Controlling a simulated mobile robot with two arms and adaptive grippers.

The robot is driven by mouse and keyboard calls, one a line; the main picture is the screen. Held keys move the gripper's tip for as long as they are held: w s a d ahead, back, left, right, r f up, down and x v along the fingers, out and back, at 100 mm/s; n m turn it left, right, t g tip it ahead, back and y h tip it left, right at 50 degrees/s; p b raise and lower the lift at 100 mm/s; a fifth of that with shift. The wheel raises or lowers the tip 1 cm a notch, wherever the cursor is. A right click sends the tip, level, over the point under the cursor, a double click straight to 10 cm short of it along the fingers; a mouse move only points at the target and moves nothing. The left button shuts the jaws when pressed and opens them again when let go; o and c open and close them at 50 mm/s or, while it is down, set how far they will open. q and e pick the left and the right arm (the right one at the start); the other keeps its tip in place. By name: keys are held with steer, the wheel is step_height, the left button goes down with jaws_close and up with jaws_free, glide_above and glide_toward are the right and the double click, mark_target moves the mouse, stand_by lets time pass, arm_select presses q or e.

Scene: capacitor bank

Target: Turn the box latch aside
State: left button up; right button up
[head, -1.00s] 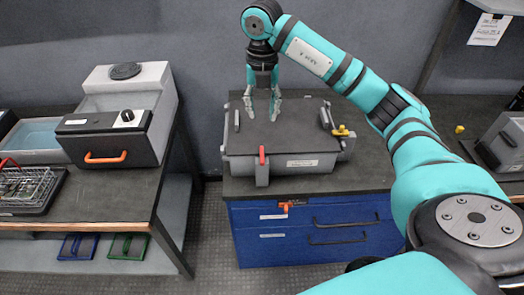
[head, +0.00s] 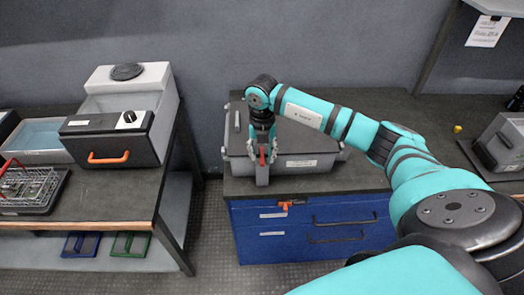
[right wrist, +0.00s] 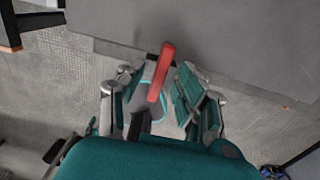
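The grey box (head: 308,143) stands closed on the bench top in the head view. Its red latch (head: 262,158) is on the front face, left of the middle, partly covered by my right gripper. In the right wrist view the red latch (right wrist: 161,72) points upward between the fingers. My right gripper (head: 263,150) points down over the box's front edge; in the right wrist view this gripper (right wrist: 164,92) is open, its fingers on both sides of the latch. I see a gap on each side, though contact deeper down is hidden. My left gripper is not in view.
The blue drawer cabinet (head: 300,232) under the bench has an orange-red piece (head: 289,204) near its top edge. A table at left holds a grey case (head: 120,148) with an orange handle and a wire basket (head: 27,183). Open floor separates the benches.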

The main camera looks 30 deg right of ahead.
jaws_close()
steer(key=shift+n, duration=0.3)
steer(key=n+b, duration=0.2)
steer(key=shift+n, duration=0.4)
steer(key=n+b, duration=0.3)
steer(key=n, duration=0.1)
steer(key=n+b, duration=0.3)
steer(key=n, duration=0.2)
steer(key=shift+n, duration=0.4)
steer(key=shift+w+r+n+b, duration=0.1)
steer(key=shift+n+b, duration=0.65)
steer(key=shift+n, duration=1.15)
